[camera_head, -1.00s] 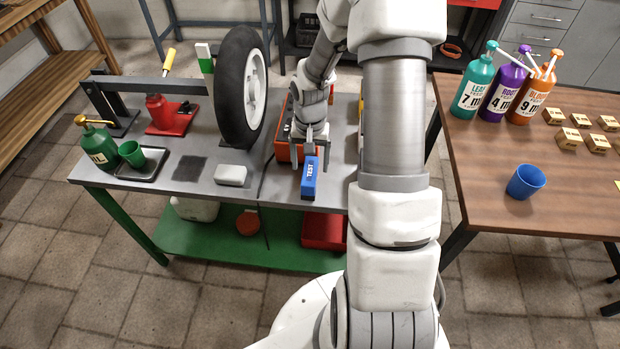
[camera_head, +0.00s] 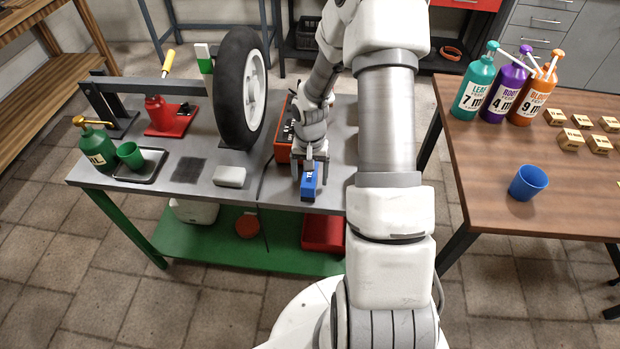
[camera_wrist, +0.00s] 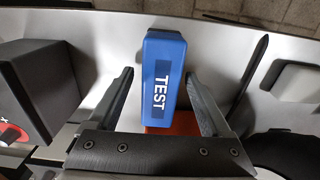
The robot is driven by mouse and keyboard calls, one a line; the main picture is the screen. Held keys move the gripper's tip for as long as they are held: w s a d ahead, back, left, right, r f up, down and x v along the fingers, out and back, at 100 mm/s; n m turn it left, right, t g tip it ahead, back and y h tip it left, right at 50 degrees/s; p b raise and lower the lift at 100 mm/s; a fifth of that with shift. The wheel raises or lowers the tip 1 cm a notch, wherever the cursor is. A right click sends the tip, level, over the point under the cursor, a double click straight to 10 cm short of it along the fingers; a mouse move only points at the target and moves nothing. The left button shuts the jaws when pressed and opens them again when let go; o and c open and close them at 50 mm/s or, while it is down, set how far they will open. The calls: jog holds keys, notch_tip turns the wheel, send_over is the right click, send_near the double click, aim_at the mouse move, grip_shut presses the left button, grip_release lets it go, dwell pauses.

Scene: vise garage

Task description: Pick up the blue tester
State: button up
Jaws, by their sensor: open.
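The blue tester (camera_head: 309,187) stands near the front edge of the grey workbench (camera_head: 270,195). In the wrist view the tester (camera_wrist: 164,75) shows its dark label reading TEST. My gripper (camera_head: 309,178) is over the tester in the head view and hides part of it. In the wrist view my gripper (camera_wrist: 163,88) is open, with one finger on each side of the tester. A gap shows between the tester and each finger. I cannot tell the exact height of the fingertips against the tester.
An orange-red box (camera_head: 284,148) stands just behind the tester. A white block (camera_head: 230,176) lies to its left, with a dark cable between. A wheel (camera_head: 240,90) stands farther back. A wooden table (camera_head: 470,170) with a blue cup (camera_head: 528,183) is at right.

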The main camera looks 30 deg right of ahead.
jog(key=shift+f, duration=0.2)
dwell(0.3)
grip_shut()
